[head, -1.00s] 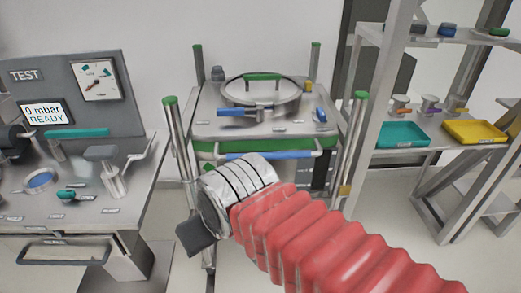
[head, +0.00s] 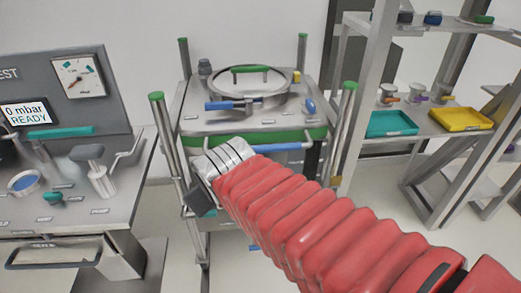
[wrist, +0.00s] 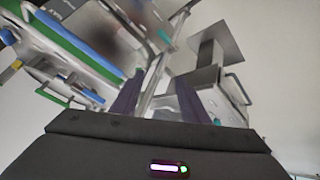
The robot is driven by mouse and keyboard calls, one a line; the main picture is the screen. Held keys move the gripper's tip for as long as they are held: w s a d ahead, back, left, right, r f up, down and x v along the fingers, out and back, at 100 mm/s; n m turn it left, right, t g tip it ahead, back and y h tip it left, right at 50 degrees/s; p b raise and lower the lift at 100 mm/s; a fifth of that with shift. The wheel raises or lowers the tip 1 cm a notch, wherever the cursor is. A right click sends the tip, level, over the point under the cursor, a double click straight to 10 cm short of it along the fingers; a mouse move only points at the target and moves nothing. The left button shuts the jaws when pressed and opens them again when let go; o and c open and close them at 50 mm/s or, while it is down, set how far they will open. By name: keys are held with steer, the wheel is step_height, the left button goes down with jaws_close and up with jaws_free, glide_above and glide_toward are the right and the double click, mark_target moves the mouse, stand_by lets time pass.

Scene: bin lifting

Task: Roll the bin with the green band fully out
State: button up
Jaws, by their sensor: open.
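The bin with the green band (head: 312,134) stands in a metal frame with green-capped posts at the middle of the head view. It has a round lid (head: 250,80) and a blue bar (head: 290,147) across its front. My red-sleeved arm hides much of the bin's front. My gripper (head: 200,199) is at the front left of the frame, apparently apart from the bar. In the wrist view my gripper (wrist: 158,98) is open, with nothing between its fingers. The green band (wrist: 88,58) shows tilted at upper left there.
A test bench (head: 70,200) with a gauge panel stands at the left. A shelf rack (head: 375,100) with a teal tray (head: 391,123) and a yellow tray (head: 460,119) stands at the right. Floor shows between the bin frame and the rack.

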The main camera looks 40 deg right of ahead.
steer(key=w+d+f+n+t+h, duration=0.1)
steer(key=w+d+f+n+h, duration=0.1)
steer(key=w+d, duration=0.5)
steer(key=n+t, duration=0.4)
steer(key=n, duration=0.4)
glide_toward(262, 152)
steer(key=a+r, duration=0.1)
steer(key=a, duration=0.1)
steer(key=s+d+f+n+t, duration=0.1)
steer(key=s+d+f+n+t+y, duration=0.1)
steer(key=s+n+t, duration=0.1)
steer(key=shift+s+d+f, duration=0.25)
steer(key=shift+d+f, duration=0.05)
steer(key=shift+f, duration=0.1)
steer(key=shift+w, duration=0.15)
steer(key=x, duration=1.3)
steer(key=shift+w+r, duration=0.2)
steer(key=shift+w, duration=0.15)
steer(key=shift+c, duration=0.6)
steer(key=shift+f, duration=0.1)
jaws_close()
